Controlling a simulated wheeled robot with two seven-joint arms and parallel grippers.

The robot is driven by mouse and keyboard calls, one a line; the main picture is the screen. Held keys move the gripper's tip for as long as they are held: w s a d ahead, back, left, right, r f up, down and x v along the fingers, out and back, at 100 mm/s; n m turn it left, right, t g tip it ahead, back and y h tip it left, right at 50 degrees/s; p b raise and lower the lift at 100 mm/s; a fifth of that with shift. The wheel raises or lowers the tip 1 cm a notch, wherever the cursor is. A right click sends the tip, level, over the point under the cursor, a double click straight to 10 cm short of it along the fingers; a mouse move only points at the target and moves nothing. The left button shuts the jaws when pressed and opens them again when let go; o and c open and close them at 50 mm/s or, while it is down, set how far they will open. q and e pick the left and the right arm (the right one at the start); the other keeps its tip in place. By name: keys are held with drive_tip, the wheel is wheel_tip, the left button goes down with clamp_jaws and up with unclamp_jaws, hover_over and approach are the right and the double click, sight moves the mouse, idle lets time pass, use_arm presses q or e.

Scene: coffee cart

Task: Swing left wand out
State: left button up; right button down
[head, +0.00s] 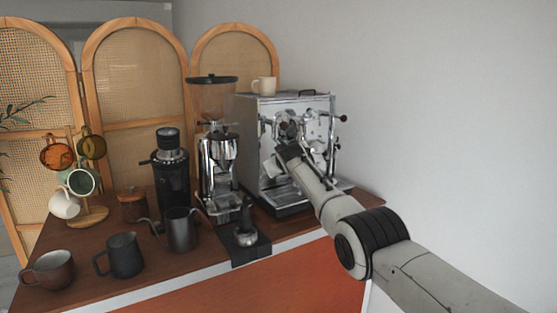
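The silver espresso machine (252,160) stands on the right part of the wooden counter. My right arm comes in from the right, and its gripper (278,160) is in front of the left part of the machine's front. The left wand is small and mostly hidden around the gripper, so I cannot tell its exact angle or whether the gripper touches it. The fingers are too small and covered to show whether they are open or shut. A dark knob with a wand shows at the machine's right side (342,118). My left gripper is not in view.
A chrome grinder (218,160) stands close left of the machine, with a black grinder (172,180) beyond. A tamper (246,235) stands on a black mat in front. Pitchers, a cup (50,270) and a mug tree (90,215) fill the left. A mug (264,86) sits atop the machine.

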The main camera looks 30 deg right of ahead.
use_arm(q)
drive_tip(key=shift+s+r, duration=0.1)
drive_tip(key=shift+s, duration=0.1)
use_arm(e)
drive_tip(key=shift+r, duration=0.25)
drive_tip(key=c, duration=1.8)
unclamp_jaws()
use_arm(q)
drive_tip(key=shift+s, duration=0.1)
use_arm(e)
drive_tip(key=shift+f, duration=0.15)
drive_tip(key=shift+a, duration=0.1)
drive_tip(key=v, duration=0.3)
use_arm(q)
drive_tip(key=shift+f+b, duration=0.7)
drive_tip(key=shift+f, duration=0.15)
use_arm(e)
drive_tip(key=v, duration=0.7)
drive_tip(key=shift+r, duration=0.25)
